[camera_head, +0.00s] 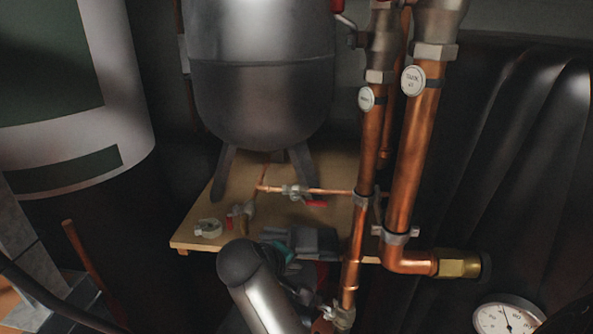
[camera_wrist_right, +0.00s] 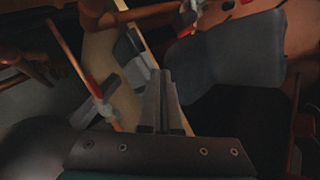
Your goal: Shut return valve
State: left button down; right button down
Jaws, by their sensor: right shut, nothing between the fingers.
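Several valves show, and I cannot tell from the labels which is the return valve. One valve (camera_head: 294,191) with a red lever (camera_head: 316,203) sits on a thin horizontal copper pipe. My right gripper (camera_head: 325,243) is low in front of the wooden board, left of the vertical copper pipe. In the wrist view its fingers (camera_wrist_right: 158,100) are together and empty. A red lever (camera_wrist_right: 92,86) lies left of the fingers there, apart from them. My left gripper is out of view.
A grey tank (camera_head: 262,80) stands on legs over the wooden board (camera_head: 195,228). Two thick copper pipes (camera_head: 412,150) with round tags (camera_head: 413,81) rise at right. A brass fitting (camera_head: 458,264) juts right, above a gauge (camera_head: 508,318).

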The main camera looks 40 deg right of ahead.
jog(key=w+d+r+g+h, duration=0.1)
jog(key=w+r+h, duration=0.3)
jog(key=r, duration=0.7)
jog(key=w+r+g+h, duration=0.1)
jog(key=w+r, duration=0.4)
jog(key=r, duration=0.7)
jog(key=s+a+r+m+g+h, duration=0.1)
jog(key=a+r, duration=0.1)
jog(key=r, duration=0.7)
jog(key=s+a+r+m+g+h, duration=0.1)
jog(key=s+a+r+g+h, duration=0.1)
jog(key=r, duration=0.7)
jog(key=s+a+r+m+g+h, duration=0.1)
jog(key=s+a+r+g, duration=0.1)
jog(key=r, duration=0.8)
jog(key=shift+m+h, duration=0.4)
